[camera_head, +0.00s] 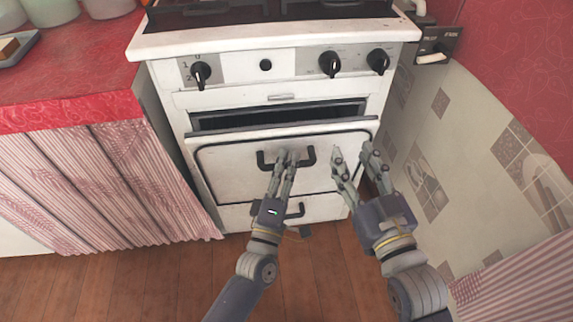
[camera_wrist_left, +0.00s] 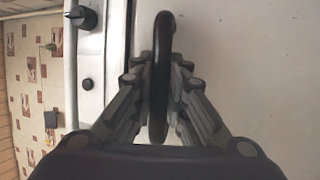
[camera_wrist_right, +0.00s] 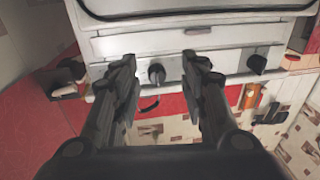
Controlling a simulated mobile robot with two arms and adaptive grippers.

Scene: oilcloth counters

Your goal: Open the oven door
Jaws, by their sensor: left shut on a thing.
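The white oven door (camera_head: 228,172) on the stove front is tilted outward a little, with a dark gap (camera_head: 275,116) along its top edge. Its black bar handle (camera_head: 308,157) runs across the upper middle of the door. My left gripper (camera_head: 287,157) is shut on this handle; in the left wrist view the dark handle (camera_wrist_left: 161,75) stands between the fingers. My right gripper (camera_head: 352,152) is open and empty in front of the door's right side. The right wrist view shows its fingers (camera_wrist_right: 160,60) apart with nothing between them.
Black knobs (camera_head: 331,64) line the stove's control panel above the door. A red counter (camera_head: 70,75) with a striped curtain (camera_head: 110,185) stands at left, a tiled wall (camera_head: 470,160) at right. The wooden floor (camera_head: 150,280) in front is clear.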

